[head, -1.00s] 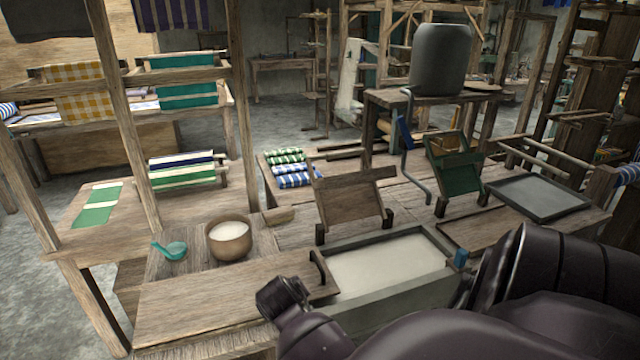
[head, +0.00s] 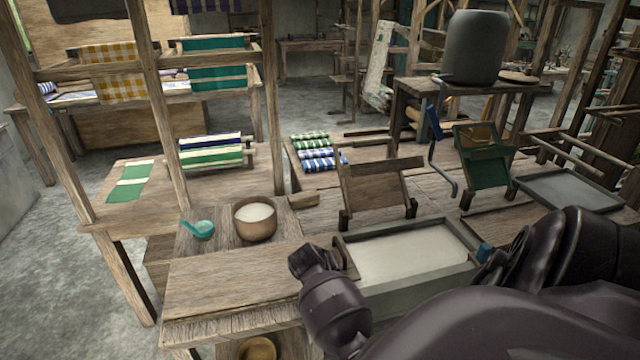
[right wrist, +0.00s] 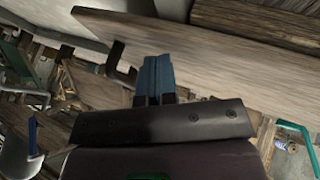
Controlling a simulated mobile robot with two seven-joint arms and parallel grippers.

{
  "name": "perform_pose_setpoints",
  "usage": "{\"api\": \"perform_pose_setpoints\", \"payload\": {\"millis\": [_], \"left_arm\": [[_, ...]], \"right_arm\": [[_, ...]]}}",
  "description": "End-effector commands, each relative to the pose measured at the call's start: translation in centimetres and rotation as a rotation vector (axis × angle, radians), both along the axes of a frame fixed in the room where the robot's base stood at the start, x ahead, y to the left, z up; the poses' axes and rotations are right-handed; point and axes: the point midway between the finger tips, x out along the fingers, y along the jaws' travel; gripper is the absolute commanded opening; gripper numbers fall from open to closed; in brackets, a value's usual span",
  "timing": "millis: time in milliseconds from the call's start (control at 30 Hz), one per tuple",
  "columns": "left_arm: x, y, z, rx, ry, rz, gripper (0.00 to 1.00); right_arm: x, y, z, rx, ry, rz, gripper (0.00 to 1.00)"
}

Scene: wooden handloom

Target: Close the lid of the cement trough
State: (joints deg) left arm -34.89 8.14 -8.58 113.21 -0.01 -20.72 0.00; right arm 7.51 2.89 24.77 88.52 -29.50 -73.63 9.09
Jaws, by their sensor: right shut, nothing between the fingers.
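The cement trough (head: 372,288) is a grey rectangular box with pale contents showing, open at the top. A flat wooden board that looks like its lid (head: 225,285) lies to its left, with a dark handle near the end beside the trough. In the right wrist view the board (right wrist: 215,65) runs across the picture and the dark handle (right wrist: 120,66) stands beside the fingertips. My right gripper (right wrist: 155,62) is shut and empty, apart from the handle. My left gripper is out of view.
A bowl (head: 256,222) and a teal ladle (head: 199,230) stand behind the board. A tilted brown panel (head: 375,188) stands behind the trough. A crank with a blue handle (head: 434,123) hangs further right. Grey floor is free at far left.

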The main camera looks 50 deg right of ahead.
Motion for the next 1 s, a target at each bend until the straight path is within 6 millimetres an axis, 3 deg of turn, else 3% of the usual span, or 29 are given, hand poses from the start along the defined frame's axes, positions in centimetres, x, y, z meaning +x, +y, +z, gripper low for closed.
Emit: {"api": "perform_pose_setpoints", "payload": {"millis": [100, 300, 1000], "left_arm": [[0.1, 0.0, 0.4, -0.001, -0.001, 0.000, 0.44], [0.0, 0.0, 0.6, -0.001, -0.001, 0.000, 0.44], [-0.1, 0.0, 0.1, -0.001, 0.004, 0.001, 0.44]], "right_arm": [[-0.8, -1.8, 0.2, -0.003, 0.002, 0.000, 0.00], [-1.5, -3.3, 0.2, -0.002, 0.000, 0.000, 0.00], [-1.0, -4.2, 0.1, -0.002, 0.001, 0.000, 0.00]]}}
